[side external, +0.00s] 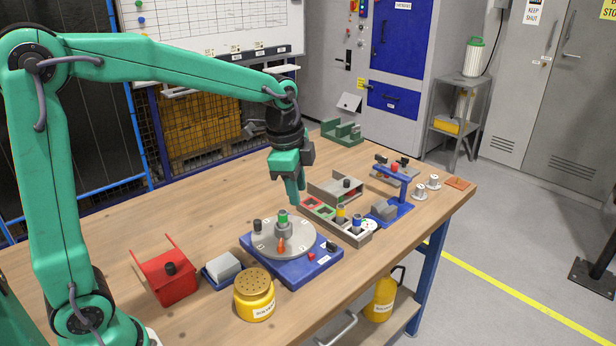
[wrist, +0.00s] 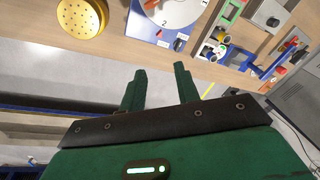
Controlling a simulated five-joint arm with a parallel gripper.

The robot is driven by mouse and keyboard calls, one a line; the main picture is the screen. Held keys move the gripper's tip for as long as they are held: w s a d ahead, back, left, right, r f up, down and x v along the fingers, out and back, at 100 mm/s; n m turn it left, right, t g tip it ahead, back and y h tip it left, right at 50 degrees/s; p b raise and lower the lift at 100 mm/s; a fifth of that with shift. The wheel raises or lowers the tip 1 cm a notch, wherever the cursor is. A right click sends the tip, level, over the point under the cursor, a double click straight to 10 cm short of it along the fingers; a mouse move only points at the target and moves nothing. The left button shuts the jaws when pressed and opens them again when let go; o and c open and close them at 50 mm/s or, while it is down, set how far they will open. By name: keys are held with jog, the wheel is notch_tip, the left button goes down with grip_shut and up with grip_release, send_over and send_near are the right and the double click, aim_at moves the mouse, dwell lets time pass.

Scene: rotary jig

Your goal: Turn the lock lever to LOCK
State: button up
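The rotary jig has a blue base (side external: 292,281) with a round grey turntable (side external: 303,237) on top; the blue base also shows at the top of the wrist view (wrist: 140,26). A small black lever or knob (side external: 333,246) sits at the base's right corner, near a white label; it looks like the lock lever, but its setting is too small to read. A red pointer (side external: 311,257) lies near it. The turntable carries a green-topped grey part (side external: 283,226), an orange piece (side external: 281,246) and a black knob (side external: 258,225). My gripper (side external: 298,197) hangs above the table, apart from the jig. Its fingers (wrist: 161,72) are spread and empty.
A yellow perforated-lid can (side external: 255,296), a blue tray with a grey block (side external: 222,269) and a red holder (side external: 168,276) stand left of the jig. A parts tray (side external: 325,220) and a blue stand (side external: 390,211) stand right. The table's left rear is clear.

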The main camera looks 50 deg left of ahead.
aim_at(332, 243)
jog(key=w+f+m, duration=0.2)
jog(key=w+f, duration=0.1)
jog(key=w+d+f+m+g, duration=0.1)
jog(key=w+f+m, duration=0.1)
jog(key=w+f, duration=0.1)
jog(key=w+f+m+g, duration=0.1)
jog(key=w+f+m, duration=0.1)
jog(key=f, duration=0.3)
jog(key=shift+w+d+m, duration=0.2)
jog(key=shift+w+m, duration=0.1)
jog(key=shift+w, duration=0.55)
jog(key=shift+f, duration=3.85)
grip_shut()
